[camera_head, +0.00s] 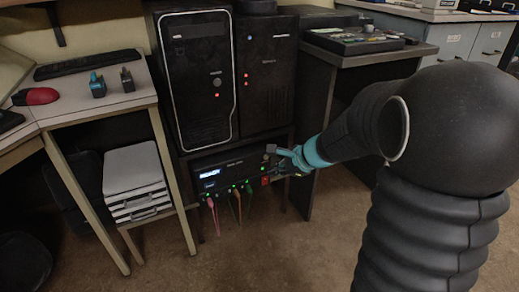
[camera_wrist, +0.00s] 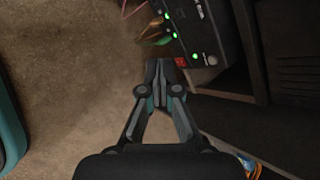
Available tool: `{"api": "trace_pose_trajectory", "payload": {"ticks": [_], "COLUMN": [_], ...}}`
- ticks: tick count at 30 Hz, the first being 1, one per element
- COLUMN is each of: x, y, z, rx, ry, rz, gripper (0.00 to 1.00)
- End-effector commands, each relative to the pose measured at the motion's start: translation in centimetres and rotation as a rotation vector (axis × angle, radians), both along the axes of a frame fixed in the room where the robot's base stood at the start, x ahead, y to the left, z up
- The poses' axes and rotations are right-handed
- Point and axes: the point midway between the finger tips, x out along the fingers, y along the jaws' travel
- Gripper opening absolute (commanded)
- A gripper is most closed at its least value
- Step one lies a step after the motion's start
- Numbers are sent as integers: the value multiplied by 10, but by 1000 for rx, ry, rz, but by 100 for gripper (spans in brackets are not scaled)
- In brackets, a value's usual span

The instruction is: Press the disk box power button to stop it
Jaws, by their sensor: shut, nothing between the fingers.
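A low black box (camera_head: 228,166) with a lit display and green lights sits under two black towers; I take it for the disk box, but its label is too small to read. A small red switch (camera_head: 265,181) is at its lower right front. In the wrist view the box (camera_wrist: 197,20) is at the top, with the red switch (camera_wrist: 185,62) and a round grey button (camera_wrist: 211,59) at its near end. My gripper (camera_head: 275,163) is shut and empty in front of the box's right end. Its fingertips (camera_wrist: 166,64) appear just left of the switch; contact cannot be told.
Coloured cables (camera_head: 236,205) hang from the box front. The left tower (camera_head: 196,75) and right tower (camera_head: 267,75) stand above it. A dark side table (camera_head: 340,55) is at the right, close to my arm. Floor (camera_head: 240,255) in front is clear.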

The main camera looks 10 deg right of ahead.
Motion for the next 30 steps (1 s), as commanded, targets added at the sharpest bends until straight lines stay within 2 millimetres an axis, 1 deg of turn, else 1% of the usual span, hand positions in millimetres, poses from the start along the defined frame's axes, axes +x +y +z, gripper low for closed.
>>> {"api": "trace_pose_trajectory", "payload": {"ticks": [1,3,6,10,12,15,25,30], "x": [15,33,52,66,69,72,72,82], "y": [-8,-19,-32,-43,-47,-49,-48,-44], "z": [-24,-44,-69,-90,-95,-98,-97,-96], "rx": [54,122,199,262,278,289,288,287], "ry": [38,76,122,158,167,173,173,174], "rz": [-79,-185,-307,-410,-439,-456,-454,-452], "gripper": [0,0,0,0,0,0,0,0]}}
